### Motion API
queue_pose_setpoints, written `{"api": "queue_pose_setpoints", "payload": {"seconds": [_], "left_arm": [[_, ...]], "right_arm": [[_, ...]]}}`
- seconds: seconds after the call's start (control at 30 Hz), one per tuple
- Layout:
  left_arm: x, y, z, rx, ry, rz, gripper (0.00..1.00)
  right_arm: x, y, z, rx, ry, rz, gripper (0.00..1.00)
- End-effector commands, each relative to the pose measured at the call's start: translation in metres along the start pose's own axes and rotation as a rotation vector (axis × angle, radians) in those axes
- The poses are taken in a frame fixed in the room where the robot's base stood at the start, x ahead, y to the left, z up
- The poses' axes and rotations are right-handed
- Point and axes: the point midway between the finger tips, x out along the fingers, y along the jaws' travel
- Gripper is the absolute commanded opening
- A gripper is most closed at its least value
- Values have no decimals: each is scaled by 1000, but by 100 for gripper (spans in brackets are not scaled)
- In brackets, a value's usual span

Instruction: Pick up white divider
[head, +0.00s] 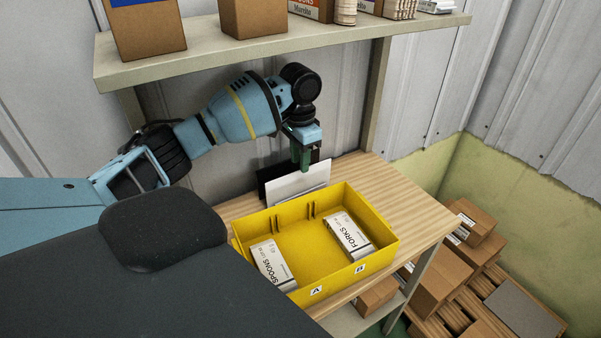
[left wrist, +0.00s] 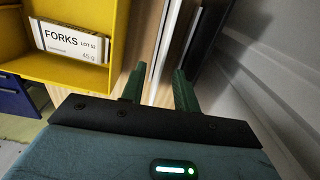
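The white divider (head: 298,185) stands upright behind the yellow bin, in front of a black panel (head: 268,173). My left gripper (head: 304,160) points down at the top edge of the white divider, towards its right part. In the left wrist view its two green fingers (left wrist: 158,88) are apart, and the white divider's edge (left wrist: 164,50) shows between them. I see no clear contact between either finger and the divider. The black panel (left wrist: 205,40) also shows there, to the right. My right gripper is not in view.
The yellow bin (head: 317,294) on the wooden table (head: 412,212) holds a SPOONS box (head: 272,266) and a FORKS box (head: 347,236). A shelf (head: 285,50) with boxes hangs above my left arm. Cardboard boxes (head: 440,275) stand at right.

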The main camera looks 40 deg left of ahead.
Motion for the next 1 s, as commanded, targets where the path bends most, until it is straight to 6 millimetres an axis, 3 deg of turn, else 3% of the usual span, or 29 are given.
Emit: {"api": "queue_pose_setpoints", "payload": {"seconds": [0.4, 0.73, 0.97, 1.0], "left_arm": [[45, -3, -1, 0, -2, 0, 31], [51, -3, -1, 0, 2, 0, 31], [50, -3, -1, 0, 1, 0, 1], [50, -3, -1, 0, 1, 0, 0]], "right_arm": [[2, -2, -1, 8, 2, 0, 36], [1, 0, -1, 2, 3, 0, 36], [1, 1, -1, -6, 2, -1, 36], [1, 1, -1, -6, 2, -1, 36]]}}
